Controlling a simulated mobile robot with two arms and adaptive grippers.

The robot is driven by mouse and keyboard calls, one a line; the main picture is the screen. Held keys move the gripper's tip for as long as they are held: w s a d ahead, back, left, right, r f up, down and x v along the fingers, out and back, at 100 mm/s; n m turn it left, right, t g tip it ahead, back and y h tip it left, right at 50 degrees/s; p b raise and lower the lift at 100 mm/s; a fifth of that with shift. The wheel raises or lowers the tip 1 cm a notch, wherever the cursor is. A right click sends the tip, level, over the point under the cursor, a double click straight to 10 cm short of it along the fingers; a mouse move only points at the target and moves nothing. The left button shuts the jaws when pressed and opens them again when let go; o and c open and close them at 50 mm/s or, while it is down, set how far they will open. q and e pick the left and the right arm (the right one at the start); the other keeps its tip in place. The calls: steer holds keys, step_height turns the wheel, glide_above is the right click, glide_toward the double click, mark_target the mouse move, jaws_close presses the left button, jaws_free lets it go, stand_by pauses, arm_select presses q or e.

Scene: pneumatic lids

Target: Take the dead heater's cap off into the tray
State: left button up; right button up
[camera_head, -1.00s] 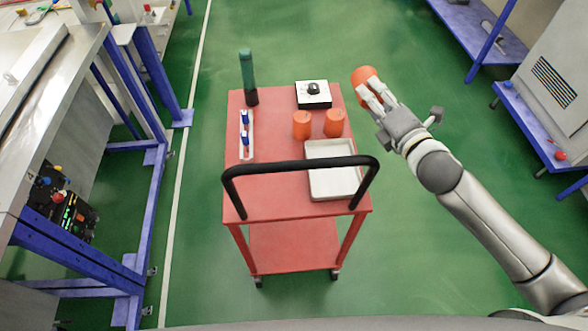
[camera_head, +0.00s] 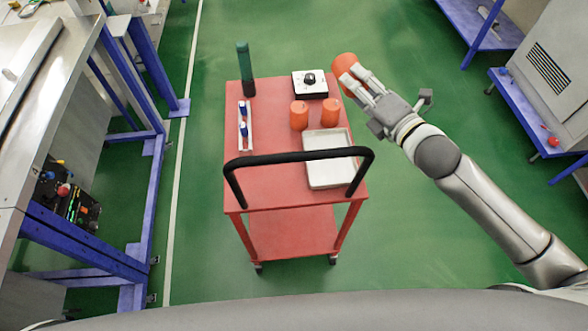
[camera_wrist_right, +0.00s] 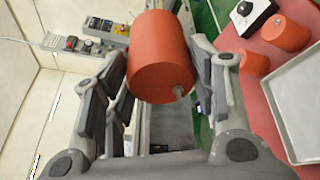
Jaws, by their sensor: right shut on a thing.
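My right gripper (camera_head: 355,80) is shut on an orange cylinder (camera_head: 343,66) and holds it just off the far right corner of the red cart. In the right wrist view the cylinder (camera_wrist_right: 160,58) sits between the fingers, with a small metal stub on its near end. Two similar orange cylinders (camera_head: 299,115) (camera_head: 330,111) stand on the cart. A white shallow tray (camera_head: 326,174) lies on the cart in front of them, empty as far as it shows. I cannot tell which object is the heater. My left gripper is not in view.
The red cart (camera_head: 270,183) has a black handle (camera_head: 297,156) across its near end. A white box with a black knob (camera_head: 309,91), a dark green cylinder (camera_head: 245,68) and a white holder with blue-topped items (camera_head: 245,142) stand on it. Green floor is clear around it.

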arm_select(q)
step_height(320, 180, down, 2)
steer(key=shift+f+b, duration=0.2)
steer(key=shift+b, duration=0.55)
arm_select(e)
step_height(320, 180, down, 2)
steer(key=shift+f, duration=0.2)
steer(key=o, duration=1.1)
steer(key=shift+v, duration=6)
steer(key=shift+d+f, duration=0.1)
